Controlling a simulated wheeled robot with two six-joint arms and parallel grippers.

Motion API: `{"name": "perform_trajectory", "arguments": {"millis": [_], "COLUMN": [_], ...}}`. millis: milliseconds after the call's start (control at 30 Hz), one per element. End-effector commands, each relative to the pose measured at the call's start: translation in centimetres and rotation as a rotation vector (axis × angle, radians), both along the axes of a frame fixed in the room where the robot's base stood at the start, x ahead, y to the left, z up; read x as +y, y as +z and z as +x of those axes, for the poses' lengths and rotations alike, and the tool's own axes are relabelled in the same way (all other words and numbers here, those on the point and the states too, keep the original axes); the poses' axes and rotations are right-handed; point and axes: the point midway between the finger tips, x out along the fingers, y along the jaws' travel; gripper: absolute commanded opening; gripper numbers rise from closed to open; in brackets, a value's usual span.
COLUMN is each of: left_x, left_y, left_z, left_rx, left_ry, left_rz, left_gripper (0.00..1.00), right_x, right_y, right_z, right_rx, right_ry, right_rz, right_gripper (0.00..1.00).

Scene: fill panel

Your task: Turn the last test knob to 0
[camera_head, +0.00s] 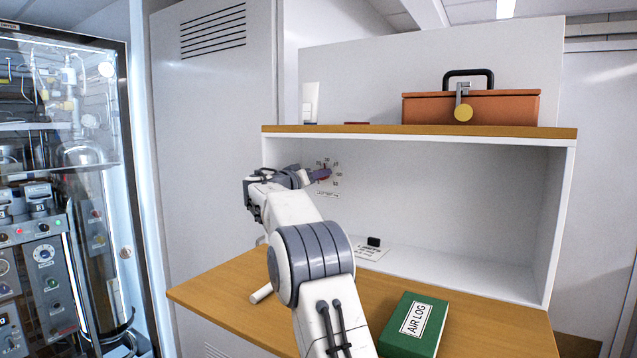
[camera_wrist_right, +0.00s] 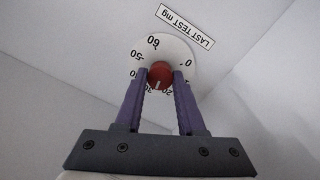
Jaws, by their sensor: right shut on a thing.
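The red last test knob (camera_wrist_right: 160,73) sits at the middle of a round white dial (camera_wrist_right: 185,50) with numbers around it, 0 at the right and 60 at the top. A white line on the knob points toward the bottom of the dial, near the 20 and 30 marks. The label "LAST TEST mg" (camera_wrist_right: 186,26) is beside the dial. My right gripper (camera_wrist_right: 161,80) is shut on the knob, one purple finger on each side. In the head view my right gripper (camera_head: 321,174) reaches the back wall of the cabinet and partly hides the dial.
The wooden desk (camera_head: 220,296) holds a green AIR LOG book (camera_head: 412,325), a white cylinder (camera_head: 261,294) and a card (camera_head: 371,253) with a small black object (camera_head: 374,241). An orange case (camera_head: 500,108) stands on the shelf above. A glass-fronted equipment cabinet (camera_head: 75,95) is at the left.

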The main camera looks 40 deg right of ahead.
Motion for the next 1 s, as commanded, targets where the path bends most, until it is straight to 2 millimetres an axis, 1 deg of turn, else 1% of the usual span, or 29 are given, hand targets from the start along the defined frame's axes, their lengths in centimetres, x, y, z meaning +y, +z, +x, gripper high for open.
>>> {"name": "perform_trajectory", "arguments": {"millis": [33,100,400,700,1000], "left_x": [0.0,0.0,0.0,0.0,0.0], "left_y": [-0.7,-1.1,-2.1,-2.6,-2.7], "left_z": [0.0,0.0,0.0,0.0,0.0], "left_rx": [0.000,0.000,0.000,0.000,0.000], "left_ry": [0.000,0.000,0.000,0.000,0.000], "left_rz": [0.000,0.000,0.000,0.000,0.000], "left_gripper": [1.00,1.00,1.00,1.00,1.00], "right_x": [0.0,0.0,0.0,0.0,0.0], "right_y": [-0.3,-0.3,-0.2,-0.1,-0.1], "right_z": [0.0,0.0,0.0,0.0,0.0], "right_rx": [0.038,0.100,0.365,0.629,0.894], "right_ry": [0.000,0.000,0.000,0.000,0.001], "right_rz": [-0.018,-0.043,-0.151,-0.261,-0.371], "right_gripper": [0.00,0.00,0.00,0.00,0.00]}}
